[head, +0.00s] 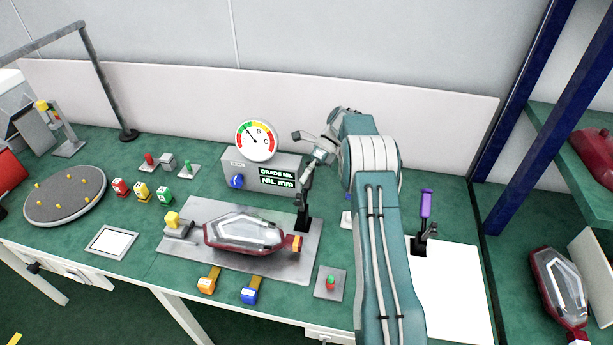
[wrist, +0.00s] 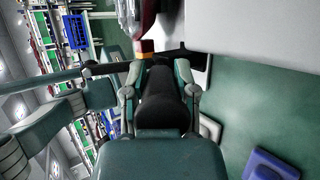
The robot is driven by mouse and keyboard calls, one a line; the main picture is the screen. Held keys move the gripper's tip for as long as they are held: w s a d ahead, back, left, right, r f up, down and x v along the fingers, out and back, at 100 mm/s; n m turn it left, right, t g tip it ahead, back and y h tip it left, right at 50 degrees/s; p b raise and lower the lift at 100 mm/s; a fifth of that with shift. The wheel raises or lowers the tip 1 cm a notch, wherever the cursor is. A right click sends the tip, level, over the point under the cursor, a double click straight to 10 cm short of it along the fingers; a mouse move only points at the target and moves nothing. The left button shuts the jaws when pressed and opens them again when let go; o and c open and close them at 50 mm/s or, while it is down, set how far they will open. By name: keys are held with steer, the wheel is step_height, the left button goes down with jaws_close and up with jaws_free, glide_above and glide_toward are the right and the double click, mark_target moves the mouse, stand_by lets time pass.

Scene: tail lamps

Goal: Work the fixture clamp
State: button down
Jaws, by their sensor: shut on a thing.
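The dark fixture clamp (head: 303,221) stands at the right end of the grey plate (head: 205,257), its upper part rising toward my gripper. My gripper (head: 314,160) is above it, shut on its upright handle; the handle is mostly hidden by the fingers. In the wrist view my gripper (wrist: 160,85) closes around a dark piece. A red-rimmed tail lamp (head: 242,232) with a clear lens lies on the plate, its orange end beside the clamp. The lamp also shows at the top of the wrist view (wrist: 130,15). A yellow-topped clamp (head: 173,220) stands at the plate's left end.
A gauge (head: 256,141) on a grey box stands behind the plate. A purple-handled clamp (head: 426,206) stands right of my arm by a white sheet (head: 455,290). Orange (head: 208,281) and blue (head: 251,290) pieces sit at the front edge. A round turntable (head: 65,195) is at left.

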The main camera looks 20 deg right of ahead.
steer(key=shift+w+f+g+y, duration=0.25)
steer(key=shift+g+y, duration=0.05)
steer(key=shift+y, duration=0.1)
steer(key=shift+f+m, duration=0.1)
steer(key=shift+m, duration=0.2)
steer(key=shift+c, duration=2)
jaws_free()
steer(key=shift+d, duration=0.1)
